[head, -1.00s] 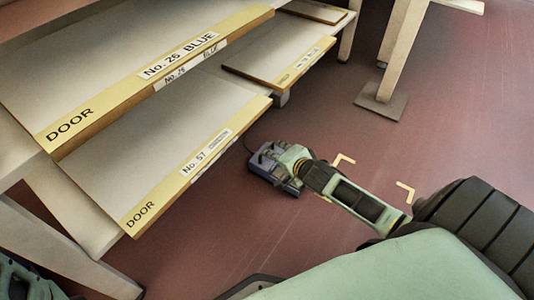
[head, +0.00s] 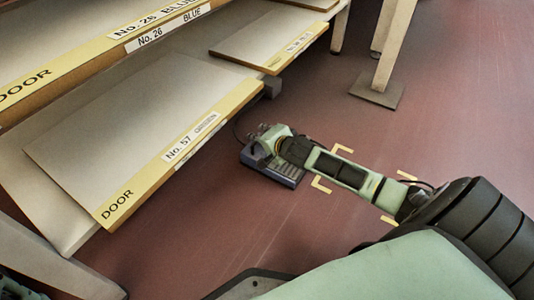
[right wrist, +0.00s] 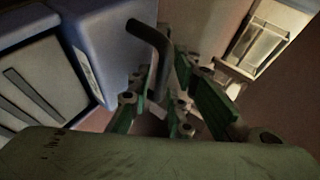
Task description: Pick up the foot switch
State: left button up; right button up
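The foot switch (head: 284,174) is a dark blue box with a grooved top, lying on the red-brown floor beside the low shelf. My right gripper (head: 263,142) is down at its far left end in the head view. In the right wrist view the switch (right wrist: 42,80) fills the left side. The green fingers of this gripper (right wrist: 166,88) stand apart, with a bent black cable (right wrist: 150,42) running down between them; no clear grip on the switch shows. Part of my left gripper (head: 14,288) shows at the bottom left corner, mostly cut off.
The shelf's lower board (head: 130,135), labelled No. 57 and DOOR, is close to the left of the switch. An upper board (head: 75,50) overhangs behind it. A table leg with a foot plate (head: 378,92) stands at the upper right. Yellow corner marks (head: 322,185) lie on otherwise clear floor.

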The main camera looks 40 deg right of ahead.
jog(key=shift+c, duration=0.2)
grip_shut()
jog(key=shift+w+r, duration=0.1)
jog(key=shift+r, duration=0.1)
dwell(0.4)
